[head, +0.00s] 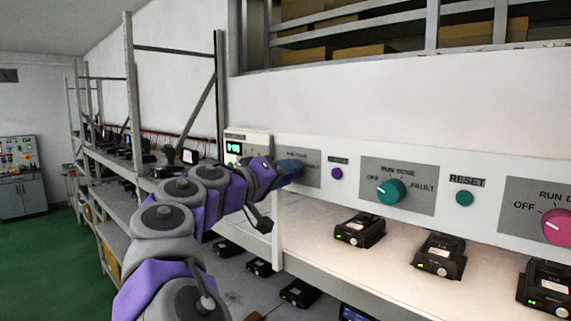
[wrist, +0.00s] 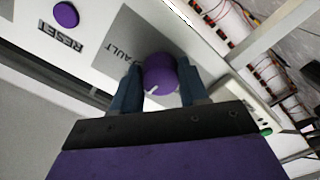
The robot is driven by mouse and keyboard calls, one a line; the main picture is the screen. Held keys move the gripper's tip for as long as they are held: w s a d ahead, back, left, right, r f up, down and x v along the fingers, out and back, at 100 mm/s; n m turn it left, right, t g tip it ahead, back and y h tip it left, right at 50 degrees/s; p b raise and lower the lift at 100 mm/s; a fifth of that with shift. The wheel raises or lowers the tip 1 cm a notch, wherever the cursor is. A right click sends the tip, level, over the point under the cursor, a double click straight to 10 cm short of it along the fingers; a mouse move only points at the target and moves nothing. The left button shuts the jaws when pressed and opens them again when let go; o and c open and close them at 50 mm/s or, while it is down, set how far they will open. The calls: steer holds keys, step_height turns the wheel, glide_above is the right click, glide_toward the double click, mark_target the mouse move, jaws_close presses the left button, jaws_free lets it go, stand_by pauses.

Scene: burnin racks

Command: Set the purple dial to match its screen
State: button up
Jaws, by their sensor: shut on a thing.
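The purple dial (wrist: 160,74) sits between the two blue-grey fingers of my gripper (wrist: 158,82) in the wrist view, and the fingers are shut on its sides. Its white pointer mark faces down and slightly left in that view. Part of the word FAULT shows on the grey plate (wrist: 124,42) beside it. In the head view my gripper (head: 290,168) is at the left panel and covers the dial. A small screen (head: 234,148) with green characters sits just left of my gripper; its reading is too small to tell surely.
A purple reset button (head: 337,173) is just right of the dial's plate. A teal dial (head: 390,191), teal button (head: 464,198) and pink dial (head: 557,226) follow to the right. Black devices (head: 360,230) stand on the shelf below. Metal racks (head: 135,100) stand at left.

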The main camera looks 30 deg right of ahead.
steer(key=n+p, duration=0.3)
steer(key=n, duration=0.1)
steer(key=shift+r+n+p, duration=0.1)
steer(key=shift+n+p, duration=0.3)
stand_by(0.4)
steer(key=o, duration=1.1)
steer(key=shift+w+a, duration=0.1)
steer(key=shift+w, duration=0.1)
steer(key=shift+c, duration=0.2)
steer(key=shift+s, duration=0.1)
steer(key=shift+s+a, duration=0.1)
steer(key=shift+a, duration=0.05)
